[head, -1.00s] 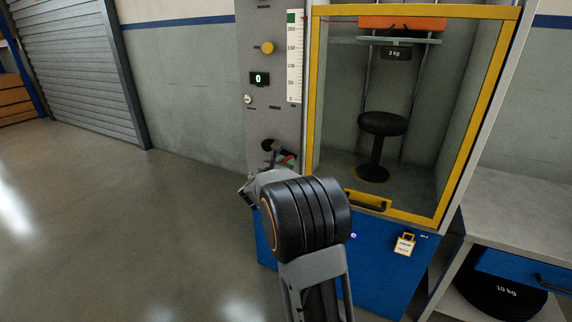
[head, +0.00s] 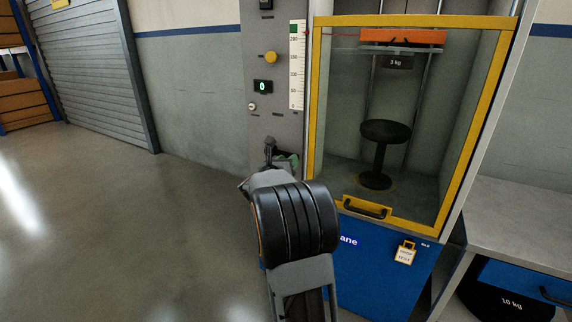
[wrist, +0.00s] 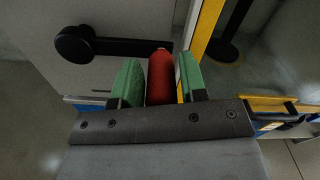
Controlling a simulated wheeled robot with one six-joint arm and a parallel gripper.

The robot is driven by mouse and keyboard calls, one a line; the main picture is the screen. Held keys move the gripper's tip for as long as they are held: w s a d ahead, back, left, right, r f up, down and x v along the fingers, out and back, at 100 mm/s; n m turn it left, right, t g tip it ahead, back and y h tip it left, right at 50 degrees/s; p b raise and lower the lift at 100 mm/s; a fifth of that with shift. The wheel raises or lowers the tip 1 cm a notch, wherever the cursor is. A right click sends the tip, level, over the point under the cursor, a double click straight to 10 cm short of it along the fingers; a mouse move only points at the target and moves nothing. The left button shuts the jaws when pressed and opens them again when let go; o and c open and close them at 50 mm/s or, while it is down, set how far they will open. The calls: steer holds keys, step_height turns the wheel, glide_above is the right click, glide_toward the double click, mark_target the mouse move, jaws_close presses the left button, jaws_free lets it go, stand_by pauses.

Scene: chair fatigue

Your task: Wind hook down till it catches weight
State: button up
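The black crank arm (wrist: 118,46) runs left from the handle to a round black hub (wrist: 75,44). In the head view my gripper (head: 282,160) is at the crank on the grey panel, partly hidden by my wrist. Behind the cabinet window an orange crosshead (head: 403,36) sits high, just above the weight marked 3 kg (head: 397,62). The hook itself is not clearly visible.
A black stool (head: 386,131) stands inside the cabinet. The yellow window frame (head: 317,100) with its handle (head: 366,207) is close to the right of my gripper. A display (head: 263,87) reads 0 beside a white scale (head: 297,65). Open floor lies left.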

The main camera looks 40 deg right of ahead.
steer(key=shift+o, duration=1.2)
steer(key=shift+f, duration=0.25)
steer(key=p+v, duration=0.2)
steer(key=v, duration=1.1)
steer(key=shift+s+a, duration=0.15)
steer(key=shift+a, duration=0.2)
steer(key=shift+r, duration=0.1)
